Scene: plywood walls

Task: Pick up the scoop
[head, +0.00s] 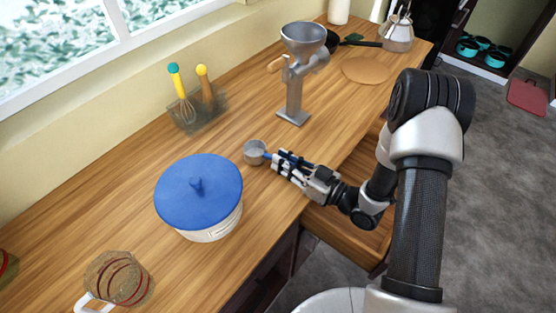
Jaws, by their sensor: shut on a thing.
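The scoop (254,152) has a round grey metal cup and a blue handle. It is at the middle of the wooden counter, just right of the blue-lidded pot. My gripper (277,165) is shut on the blue handle, reaching in from the right. The fingers hide much of the handle. I cannot tell whether the cup touches the counter or is slightly above it.
A white pot with a blue lid (199,190) stands close left of the scoop. A grey grinder (296,85) stands behind it. A utensil holder (198,113) is near the wall. A striped glass mug (118,279) is at front left. An open drawer (345,238) lies below my arm.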

